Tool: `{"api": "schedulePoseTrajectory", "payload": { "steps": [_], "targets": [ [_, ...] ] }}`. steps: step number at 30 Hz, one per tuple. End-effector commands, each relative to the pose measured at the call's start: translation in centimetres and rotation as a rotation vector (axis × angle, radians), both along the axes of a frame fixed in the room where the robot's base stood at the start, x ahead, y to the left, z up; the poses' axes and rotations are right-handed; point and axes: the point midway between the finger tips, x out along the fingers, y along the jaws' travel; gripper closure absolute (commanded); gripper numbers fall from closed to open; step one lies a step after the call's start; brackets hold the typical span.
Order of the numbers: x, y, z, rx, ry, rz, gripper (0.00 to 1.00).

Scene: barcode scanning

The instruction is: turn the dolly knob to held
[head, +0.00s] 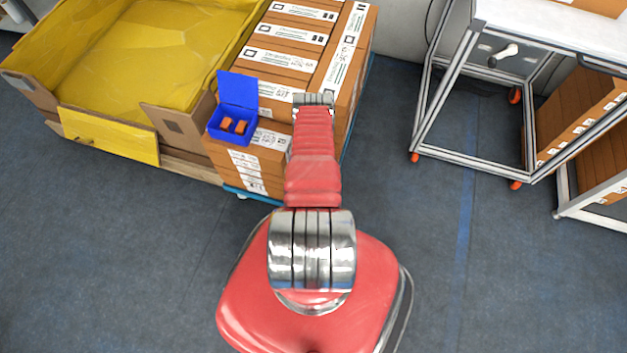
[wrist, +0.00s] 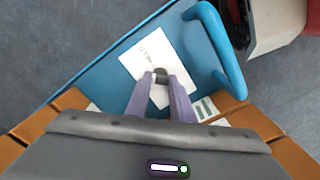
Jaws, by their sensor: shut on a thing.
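The blue dolly (wrist: 98,70) fills the middle of the wrist view, with a raised blue handle (wrist: 226,50) on its right. A white label plate (wrist: 136,66) lies on the dolly, with small dark lettering that I cannot read surely. The small dark knob (wrist: 160,76) stands on the plate. My gripper (wrist: 161,80) has its two purple fingers on either side of the knob, shut on it. The knob's pointing direction is hidden. In the head view my arm hides the gripper and knob; only the dolly's blue edge (head: 236,190) shows under the cartons.
Stacked brown cartons (head: 290,45) stand on the dolly. A blue bin (head: 217,128) with orange items sits on a front carton. A yellow-lined crate (head: 120,60) stands left. A metal-framed table (head: 440,158) is at right. The floor between is clear.

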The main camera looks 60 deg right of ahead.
Motion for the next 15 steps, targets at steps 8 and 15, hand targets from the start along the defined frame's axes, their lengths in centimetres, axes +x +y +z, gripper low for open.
{"api": "schedulePoseTrajectory", "payload": {
  "steps": [8,15],
  "targets": [
    [-0.08,-0.08,-0.06,-0.003,-0.002,-0.262,1.00],
    [-0.09,-0.11,-0.06,-0.003,-0.002,-0.488,1.00]
  ]
}}
